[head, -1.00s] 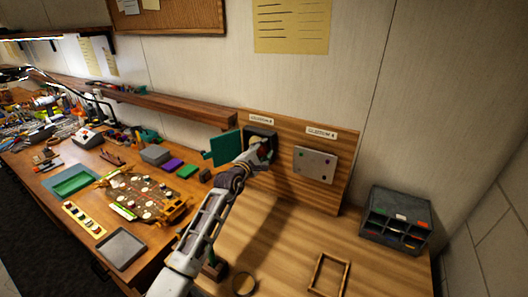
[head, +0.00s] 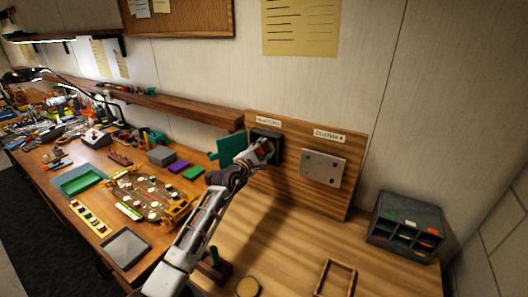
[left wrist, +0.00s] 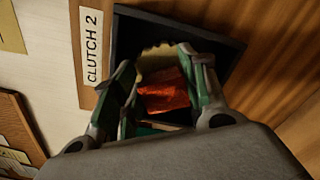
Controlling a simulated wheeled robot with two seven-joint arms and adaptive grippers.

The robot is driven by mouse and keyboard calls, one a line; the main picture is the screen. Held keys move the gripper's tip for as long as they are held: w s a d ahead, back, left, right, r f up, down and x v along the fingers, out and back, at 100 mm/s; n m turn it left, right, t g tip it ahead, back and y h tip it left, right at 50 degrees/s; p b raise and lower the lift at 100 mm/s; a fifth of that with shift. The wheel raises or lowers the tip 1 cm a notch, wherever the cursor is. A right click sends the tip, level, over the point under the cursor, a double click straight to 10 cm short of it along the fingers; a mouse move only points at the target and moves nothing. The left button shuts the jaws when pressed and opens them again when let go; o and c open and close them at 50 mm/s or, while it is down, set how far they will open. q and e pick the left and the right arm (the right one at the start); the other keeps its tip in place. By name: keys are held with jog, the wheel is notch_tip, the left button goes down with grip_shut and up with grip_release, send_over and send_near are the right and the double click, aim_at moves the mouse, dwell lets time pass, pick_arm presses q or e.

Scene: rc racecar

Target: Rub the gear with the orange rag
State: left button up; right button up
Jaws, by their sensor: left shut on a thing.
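The gear (left wrist: 157,58), pale yellow and toothed, sits inside a dark open housing (left wrist: 228,52) labelled CLUTCH 2. The housing also shows in the head view (head: 277,158), on an upright wooden board. My left gripper (left wrist: 170,82) is shut on the orange rag (left wrist: 165,92), with its green-sided fingers at the mouth of the housing. The rag is in front of the gear and hides its lower part; whether they touch I cannot tell. In the head view my left gripper (head: 262,153) covers part of the housing. My right gripper is not in view.
A green panel (head: 227,147) stands open left of the housing. A closed grey cover plate (head: 323,168) is to its right. A dark organizer (head: 405,226) and a wooden frame (head: 336,278) are on the bench. Much of the bench below the board is clear.

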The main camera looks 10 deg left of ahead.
pick_arm(q)
jog(key=shift+w+a+b, duration=0.3)
jog(key=shift+a+b, duration=0.1)
jog(key=shift+a, duration=0.3)
jog(key=shift+w+a+b, duration=0.25)
jog(key=shift+a+b, duration=0.1)
jog(key=shift+a, duration=0.35)
jog(key=shift+s+a, duration=0.1)
jog(key=shift+s, duration=0.05)
jog(key=shift+s+f+p, duration=0.1)
jog(key=shift+s+p, duration=0.1)
jog(key=shift+p, duration=0.2)
jog(key=shift+p+v, duration=0.45)
jog(key=shift+v, duration=0.5)
jog(key=p+v, duration=0.1)
jog(key=v, duration=0.2)
jog(key=shift+s+a, duration=0.1)
jog(key=shift+s, duration=0.1)
jog(key=shift+p+v, duration=0.35)
jog(key=shift+v, duration=1.1)
